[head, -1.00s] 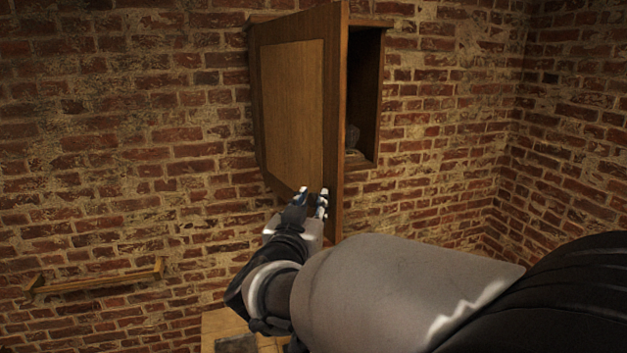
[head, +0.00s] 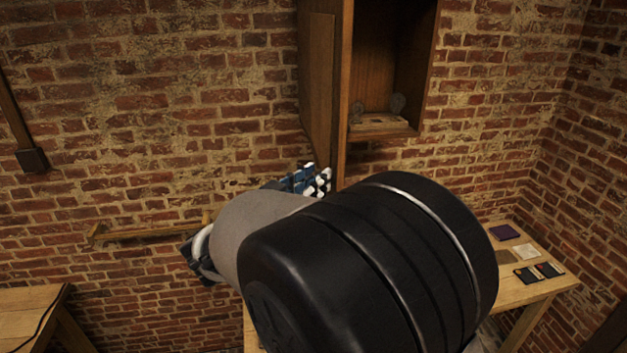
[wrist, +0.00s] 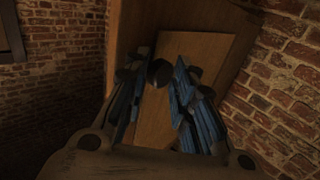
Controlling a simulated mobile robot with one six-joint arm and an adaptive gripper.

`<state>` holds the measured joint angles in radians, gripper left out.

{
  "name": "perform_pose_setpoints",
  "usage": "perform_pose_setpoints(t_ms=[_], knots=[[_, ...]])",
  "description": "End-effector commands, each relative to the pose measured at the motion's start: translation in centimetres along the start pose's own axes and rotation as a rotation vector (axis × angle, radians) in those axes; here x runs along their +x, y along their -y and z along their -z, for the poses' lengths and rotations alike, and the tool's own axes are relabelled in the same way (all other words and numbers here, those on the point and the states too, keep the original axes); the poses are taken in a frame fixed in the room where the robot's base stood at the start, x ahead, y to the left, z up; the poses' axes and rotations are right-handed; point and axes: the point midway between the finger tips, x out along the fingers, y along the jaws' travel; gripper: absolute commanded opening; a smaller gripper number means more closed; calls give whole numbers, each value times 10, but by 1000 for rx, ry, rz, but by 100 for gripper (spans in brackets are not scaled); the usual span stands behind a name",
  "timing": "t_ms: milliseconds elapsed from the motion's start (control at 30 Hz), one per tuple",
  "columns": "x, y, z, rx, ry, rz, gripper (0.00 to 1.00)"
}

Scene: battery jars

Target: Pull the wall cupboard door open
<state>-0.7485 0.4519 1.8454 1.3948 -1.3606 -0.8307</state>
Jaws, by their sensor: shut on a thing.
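The wooden wall cupboard (head: 428,75) hangs on the brick wall, and its inside shows with a few small dim objects on its floor. Its door (head: 321,75) stands wide open to the left, seen at a steep angle. My gripper (head: 318,180) is at the lower edge of the door. In the wrist view the door panel (wrist: 208,48) fills the middle, and the fingers (wrist: 160,88) are closed around a dark round knob (wrist: 159,72) on it. My arm hides the knob in the head view.
A wooden table (head: 540,288) at the lower right carries several small flat items. Another table (head: 25,300) is at the lower left. A wooden rail (head: 150,232) is on the wall left of my gripper. My arm covers the lower middle.

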Motion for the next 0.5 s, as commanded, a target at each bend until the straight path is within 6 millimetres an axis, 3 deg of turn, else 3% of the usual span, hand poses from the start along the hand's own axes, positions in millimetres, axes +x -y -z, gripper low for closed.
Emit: perform_pose_setpoints(t_ms=[67, 100, 400, 500], knots=[[2, 4, 8, 10, -13, 13, 0], [2, 4, 8, 10, -13, 13, 25], [2, 4, 8, 9, -15, 12, 45], [2, 4, 9, 8, -15, 12, 46]])
